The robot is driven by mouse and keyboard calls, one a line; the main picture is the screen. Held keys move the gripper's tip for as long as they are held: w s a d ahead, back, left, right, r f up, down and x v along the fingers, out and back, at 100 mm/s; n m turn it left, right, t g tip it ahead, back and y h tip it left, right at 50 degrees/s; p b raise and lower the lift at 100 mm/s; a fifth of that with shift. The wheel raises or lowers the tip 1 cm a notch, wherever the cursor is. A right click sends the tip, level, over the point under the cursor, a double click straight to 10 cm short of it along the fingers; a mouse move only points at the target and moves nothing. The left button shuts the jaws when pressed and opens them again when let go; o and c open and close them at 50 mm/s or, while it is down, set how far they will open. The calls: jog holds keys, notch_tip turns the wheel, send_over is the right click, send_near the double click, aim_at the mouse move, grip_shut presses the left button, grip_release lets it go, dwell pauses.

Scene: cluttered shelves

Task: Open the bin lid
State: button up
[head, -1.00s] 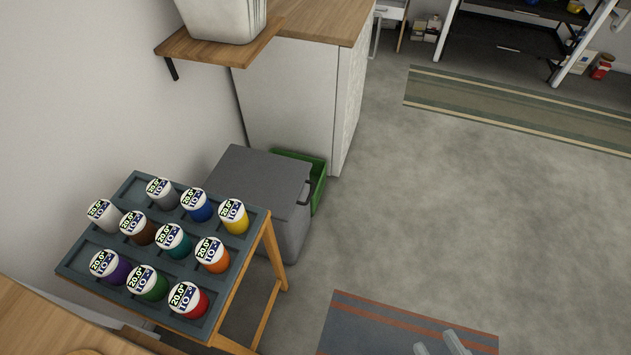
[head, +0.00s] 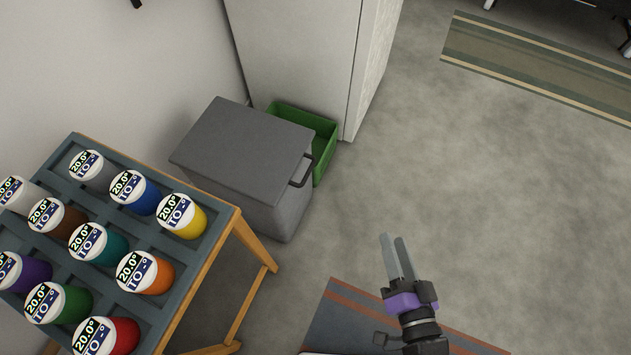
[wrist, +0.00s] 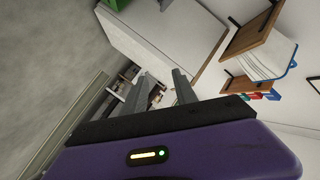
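The grey bin (head: 285,216) stands on the floor left of centre in the head view. Its flat grey lid (head: 243,148) is shut. A dark handle (head: 301,172) sticks out at the lid's right edge. My gripper (head: 394,240) is in front and to the right of the bin, apart from the handle, with its fingers pointing up the picture. The wrist view also shows my gripper (wrist: 159,78), its two grey fingers apart with nothing held between them. I cannot make out the bin in the wrist view.
A green crate (head: 325,150) sits behind the bin, beside a white cabinet (head: 300,60). A rack (head: 215,262) of several coloured pots stands close at left. Open floor (head: 450,180) lies right of the bin. A striped rug (head: 345,315) lies near my gripper.

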jog(key=w+a+f+m+y+b, duration=0.25)
jog(key=w+a+f+b, duration=0.45)
jog(key=w+a+f, duration=0.35)
jog(key=m+y+b, duration=0.1)
jog(key=m+b, duration=0.2)
jog(key=b, duration=0.1)
send_near(309, 171)
jog(key=w+a+f, duration=0.1)
jog(key=w, duration=0.1)
jog(key=b+x, duration=0.1)
jog(key=x, duration=0.6)
jog(key=shift+w+a+b, duration=0.15)
jog(key=shift+w+b, duration=0.2)
jog(key=shift+c, duration=0.2)
grip_shut()
